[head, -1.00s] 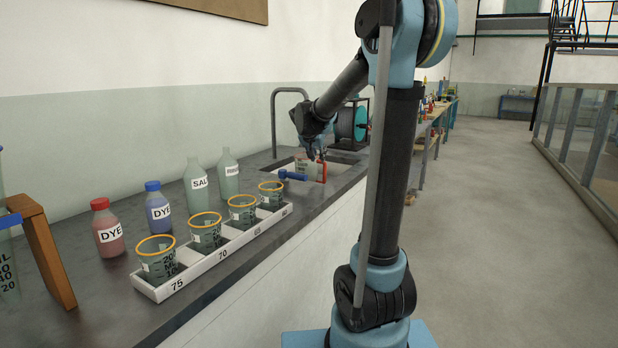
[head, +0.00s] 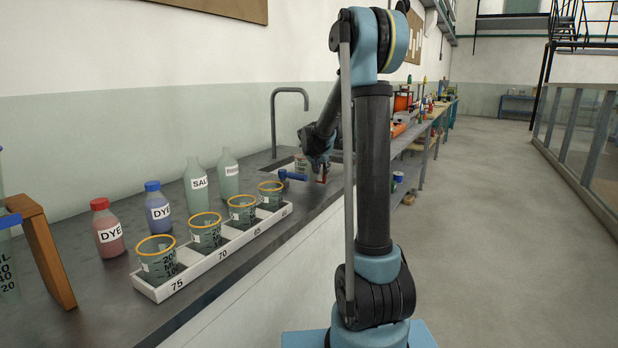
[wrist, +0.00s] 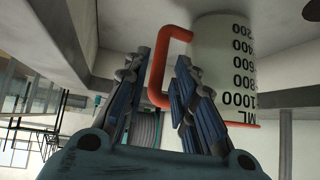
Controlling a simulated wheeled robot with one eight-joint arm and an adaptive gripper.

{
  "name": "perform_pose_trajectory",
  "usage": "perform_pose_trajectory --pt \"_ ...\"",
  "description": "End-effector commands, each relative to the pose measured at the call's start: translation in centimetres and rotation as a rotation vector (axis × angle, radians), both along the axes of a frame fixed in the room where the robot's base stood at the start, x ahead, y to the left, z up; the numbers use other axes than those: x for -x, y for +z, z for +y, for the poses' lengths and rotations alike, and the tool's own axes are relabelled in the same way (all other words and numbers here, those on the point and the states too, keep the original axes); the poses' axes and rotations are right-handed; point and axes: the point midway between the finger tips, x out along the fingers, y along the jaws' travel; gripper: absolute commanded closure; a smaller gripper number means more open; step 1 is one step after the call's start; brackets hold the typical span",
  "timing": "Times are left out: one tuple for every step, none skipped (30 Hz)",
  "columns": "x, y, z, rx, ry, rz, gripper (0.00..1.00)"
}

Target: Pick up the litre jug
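The litre jug (wrist: 222,75) fills the upper right of the wrist view, turned upside down in that picture. It is pale with black marks up to 1000 ML, a red-orange rim and a red-orange handle (wrist: 157,72). In the head view the jug (head: 302,165) stands at the sink, small and partly hidden by my gripper. My gripper (wrist: 162,64) is open, with its fingers spread to either side of the handle's line in the wrist view. I cannot tell whether they touch it. In the head view my gripper (head: 321,160) is just above the handle.
A blue fitting (head: 291,175) lies in front of the jug. The tap (head: 274,120) rises behind the sink. A white numbered rack (head: 215,257) holds several orange-rimmed beakers along the bench. Dye bottles (head: 108,228) and salt bottles (head: 197,188) stand behind. The floor at right is clear.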

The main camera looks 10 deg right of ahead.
Motion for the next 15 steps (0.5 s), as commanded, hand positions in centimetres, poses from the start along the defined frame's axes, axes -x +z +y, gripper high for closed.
perform_pose_trajectory --pt "-0.2 -0.2 -0.1 0.0 0.0 0.0 0.75" --pt "-0.3 -0.3 -0.1 0.0 0.0 0.0 0.75" --pt "-0.4 -0.4 -0.2 0.0 0.0 0.0 0.75" --pt "-0.5 -0.5 -0.2 0.001 0.001 0.0 0.75" --pt "-0.5 -0.5 -0.2 0.001 0.001 0.0 0.75" --pt "-0.6 -0.6 -0.3 0.001 0.0 0.001 0.75" --pt "-0.7 -0.7 -0.3 0.001 0.0 0.001 0.75" --pt "-0.9 -0.9 -0.4 0.001 -0.001 0.0 0.75" --pt "-1.2 -1.1 -0.5 0.001 -0.001 0.0 0.75" --pt "-1.4 -1.3 -0.6 0.001 -0.001 0.0 0.75" --pt "-1.7 -1.6 -0.7 0.001 -0.001 0.001 0.75" --pt "-2.0 -1.9 -0.9 0.001 -0.002 0.0 0.75" --pt "-2.3 -2.1 -1.0 0.001 -0.002 0.0 0.75" --pt "-2.6 -2.4 -1.1 0.001 -0.002 0.0 0.75" --pt "-2.9 -2.7 -1.2 0.0 -0.001 0.0 0.75"
